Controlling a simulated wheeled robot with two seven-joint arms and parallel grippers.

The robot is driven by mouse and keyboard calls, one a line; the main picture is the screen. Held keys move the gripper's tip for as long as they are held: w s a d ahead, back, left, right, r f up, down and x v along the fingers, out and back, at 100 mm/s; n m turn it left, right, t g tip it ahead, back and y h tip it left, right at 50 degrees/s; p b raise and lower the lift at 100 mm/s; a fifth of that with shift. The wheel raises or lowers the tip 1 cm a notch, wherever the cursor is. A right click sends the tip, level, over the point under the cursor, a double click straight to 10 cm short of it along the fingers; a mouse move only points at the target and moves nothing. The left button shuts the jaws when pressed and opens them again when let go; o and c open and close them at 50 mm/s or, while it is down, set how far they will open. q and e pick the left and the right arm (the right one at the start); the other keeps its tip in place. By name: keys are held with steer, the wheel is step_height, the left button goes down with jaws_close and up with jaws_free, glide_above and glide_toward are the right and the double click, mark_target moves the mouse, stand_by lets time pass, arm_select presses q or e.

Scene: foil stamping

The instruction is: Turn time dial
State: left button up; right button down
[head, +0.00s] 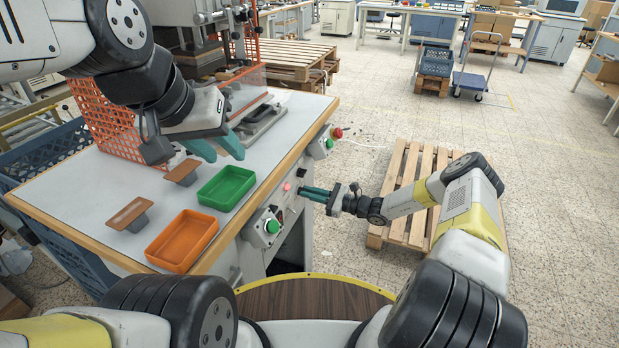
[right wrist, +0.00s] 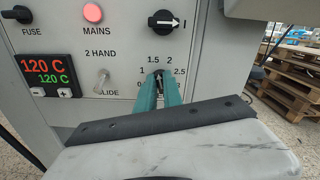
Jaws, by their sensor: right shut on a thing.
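The time dial (right wrist: 159,88) is on the grey control panel under the table, with a scale of numbers around it. It is mostly hidden behind my fingers. My right gripper (right wrist: 159,92) is shut on the time dial, its teal fingers on either side of the knob. In the head view my right gripper (head: 304,190) reaches left to the panel's front face. My left gripper (head: 220,147) hangs over the table top near the green tray, its two teal fingers apart with nothing seen between them.
The panel also has a black rotary switch (right wrist: 164,22), a pink mains lamp (right wrist: 92,12), a toggle (right wrist: 102,80) and a display (right wrist: 47,74) reading 120 C. A green tray (head: 226,188) and orange tray (head: 182,241) stand on the table. A wooden pallet (head: 405,160) lies on the floor at right.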

steer(key=shift+n, duration=0.5)
steer(key=c, duration=1.5)
jaws_free()
steer(key=shift+s+d, duration=0.1)
steer(key=shift+d, duration=0.05)
steer(key=v, duration=0.7)
steer(key=shift+s+d, duration=0.1)
steer(key=shift+d, duration=0.15)
steer(key=shift+r+n, duration=0.1)
steer(key=shift+n, duration=0.2)
